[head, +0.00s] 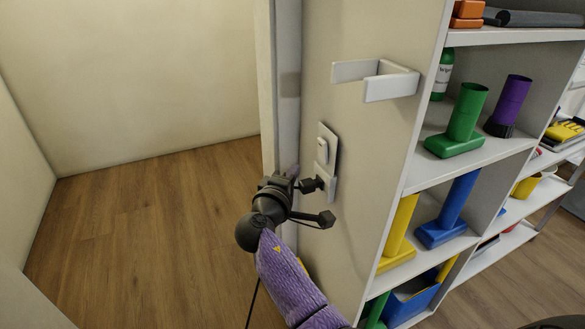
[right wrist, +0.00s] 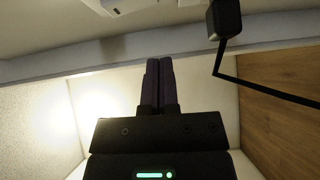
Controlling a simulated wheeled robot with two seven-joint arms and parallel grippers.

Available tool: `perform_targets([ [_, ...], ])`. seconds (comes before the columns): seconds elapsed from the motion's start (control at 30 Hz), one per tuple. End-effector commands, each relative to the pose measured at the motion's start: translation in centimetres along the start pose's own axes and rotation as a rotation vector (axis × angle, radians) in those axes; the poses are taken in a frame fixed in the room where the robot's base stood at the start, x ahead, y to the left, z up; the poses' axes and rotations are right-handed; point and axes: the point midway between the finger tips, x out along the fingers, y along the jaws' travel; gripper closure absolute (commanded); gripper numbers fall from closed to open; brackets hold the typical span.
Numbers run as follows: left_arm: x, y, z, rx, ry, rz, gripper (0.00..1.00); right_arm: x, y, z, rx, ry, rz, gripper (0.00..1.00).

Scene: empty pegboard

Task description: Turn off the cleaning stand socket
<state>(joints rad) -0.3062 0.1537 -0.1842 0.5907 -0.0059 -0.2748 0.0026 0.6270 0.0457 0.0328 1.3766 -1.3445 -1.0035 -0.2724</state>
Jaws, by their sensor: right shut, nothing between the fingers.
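The white socket plate (head: 331,165) is on the side panel of the shelf unit, with a raised white switch (head: 322,148) at its upper part. A black plug (head: 311,185) sits at its lower part; the right wrist view also shows the plug (right wrist: 225,18) with its black cable. A white part of the socket (right wrist: 122,5) shows at the top edge there. My right gripper (head: 294,170) is just left of the plate, below the switch level, apparently apart from it. Its purple fingers (right wrist: 158,66) are closed together and empty. My left gripper is out of view.
A white bracket (head: 390,82) juts from the panel (head: 345,120) above the socket. Shelves at right hold a green holder (head: 463,125), a purple one (head: 511,100) and a blue one (head: 447,210). Open wooden floor (head: 150,220) lies at left.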

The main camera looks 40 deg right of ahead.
Motion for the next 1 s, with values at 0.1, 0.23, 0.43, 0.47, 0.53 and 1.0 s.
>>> perform_targets([
  [0.1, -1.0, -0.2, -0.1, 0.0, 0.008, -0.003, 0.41, -2.1, 0.2, 0.0, 0.001, 0.001, 0.0, 1.0],
  [0.23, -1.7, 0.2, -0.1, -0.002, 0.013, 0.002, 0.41, -4.6, -0.2, 0.1, 0.001, 0.0, -0.001, 1.0],
  [0.43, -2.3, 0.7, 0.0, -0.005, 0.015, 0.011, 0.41, -7.6, -0.7, 0.1, 0.001, 0.0, 0.0, 1.0],
  [0.47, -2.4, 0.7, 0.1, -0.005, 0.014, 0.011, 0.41, -7.9, -0.8, 0.1, 0.001, -0.001, 0.0, 1.0],
  [0.53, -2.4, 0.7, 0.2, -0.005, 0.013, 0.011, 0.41, -8.3, -0.9, 0.1, 0.001, -0.002, 0.001, 1.0],
  [1.0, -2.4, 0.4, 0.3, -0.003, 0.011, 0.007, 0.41, -8.4, -1.0, 0.1, 0.001, -0.002, 0.002, 1.0],
])
